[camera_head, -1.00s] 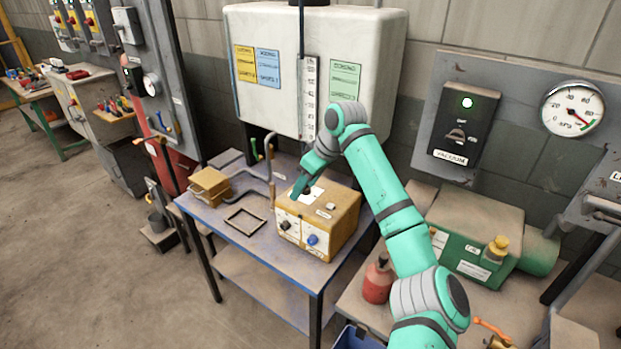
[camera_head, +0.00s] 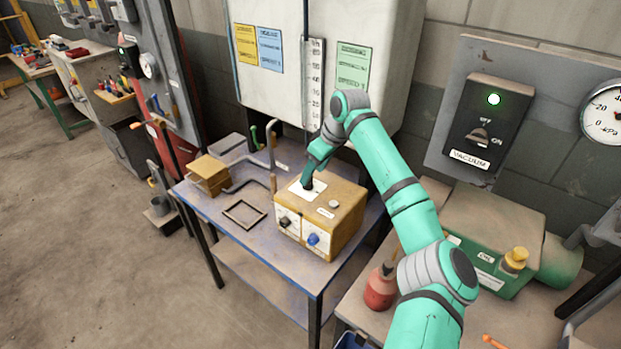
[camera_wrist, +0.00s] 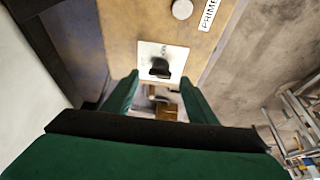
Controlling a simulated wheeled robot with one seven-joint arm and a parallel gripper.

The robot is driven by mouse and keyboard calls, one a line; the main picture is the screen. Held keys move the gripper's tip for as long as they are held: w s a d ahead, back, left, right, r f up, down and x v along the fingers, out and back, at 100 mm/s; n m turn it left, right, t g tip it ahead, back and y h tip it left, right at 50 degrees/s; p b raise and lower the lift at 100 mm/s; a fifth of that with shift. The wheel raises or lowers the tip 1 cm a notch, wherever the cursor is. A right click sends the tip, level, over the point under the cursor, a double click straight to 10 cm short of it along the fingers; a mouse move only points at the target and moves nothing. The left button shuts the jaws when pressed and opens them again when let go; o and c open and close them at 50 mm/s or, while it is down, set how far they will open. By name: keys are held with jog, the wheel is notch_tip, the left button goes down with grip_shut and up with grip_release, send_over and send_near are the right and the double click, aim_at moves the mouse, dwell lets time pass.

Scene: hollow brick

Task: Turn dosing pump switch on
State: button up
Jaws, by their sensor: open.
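The dosing pump (camera_head: 338,215) is a tan box on the blue table (camera_head: 190,194), with a black knob (camera_head: 286,221) and a blue knob (camera_head: 313,239) on its front. In the wrist view, a black switch (camera_wrist: 160,68) stands on a white plate (camera_wrist: 148,52) on the pump's tan face (camera_wrist: 122,25). My gripper (camera_wrist: 155,80) is open, with green fingers on either side of the switch in that view; I cannot tell whether they touch it. In the head view, my gripper (camera_head: 306,185) is at the white plate on the pump's top and hides the switch.
A white tank (camera_head: 390,60) with a level scale (camera_head: 315,85) stands behind the table. A vacuum panel (camera_head: 481,125) is on the wall at right. A green pump (camera_head: 490,240) and a red bottle (camera_head: 380,288) stand at right. A small frame (camera_head: 245,214) lies at left.

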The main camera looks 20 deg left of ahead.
aim_at(310, 183)
jog(key=shift+x, duration=2.1)
jog(key=shift+d, duration=0.1)
jog(key=c, duration=1.1)
jog(key=shift+o, duration=0.2)
